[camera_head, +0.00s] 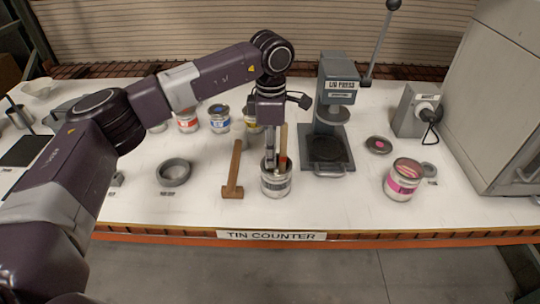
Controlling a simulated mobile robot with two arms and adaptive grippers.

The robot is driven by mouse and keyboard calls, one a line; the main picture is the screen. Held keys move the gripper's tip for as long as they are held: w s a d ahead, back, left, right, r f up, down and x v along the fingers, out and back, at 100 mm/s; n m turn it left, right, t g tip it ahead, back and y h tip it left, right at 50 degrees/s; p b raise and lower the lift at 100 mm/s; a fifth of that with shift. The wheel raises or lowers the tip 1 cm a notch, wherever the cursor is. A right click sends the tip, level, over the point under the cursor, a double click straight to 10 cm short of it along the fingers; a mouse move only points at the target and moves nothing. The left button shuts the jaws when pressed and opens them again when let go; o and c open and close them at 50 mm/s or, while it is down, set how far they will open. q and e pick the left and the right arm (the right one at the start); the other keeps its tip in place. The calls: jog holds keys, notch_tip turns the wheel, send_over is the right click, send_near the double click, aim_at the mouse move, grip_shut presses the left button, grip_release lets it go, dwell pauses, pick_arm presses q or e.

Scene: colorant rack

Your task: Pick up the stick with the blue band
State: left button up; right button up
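My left gripper (270,158) points down over an open tin (276,186) near the middle of the counter, its fingers at the tin's mouth. Whether the fingers are open or shut on something is too small to tell. A light wooden stick (283,142) stands upright in this tin, at the right side of the gripper, with a reddish patch low on it. I cannot make out a blue band on any stick; the gripper hides part of the tin's mouth. My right gripper is not in view.
A wooden mallet (233,180) lies left of the tin, with a grey ring (173,173) farther left. The lid press (328,120) stands close behind right. A pink-banded tin (402,181) is at right. Tins with red (187,124) and blue (219,123) labels stand behind.

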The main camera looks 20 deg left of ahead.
pick_arm(q)
grip_shut()
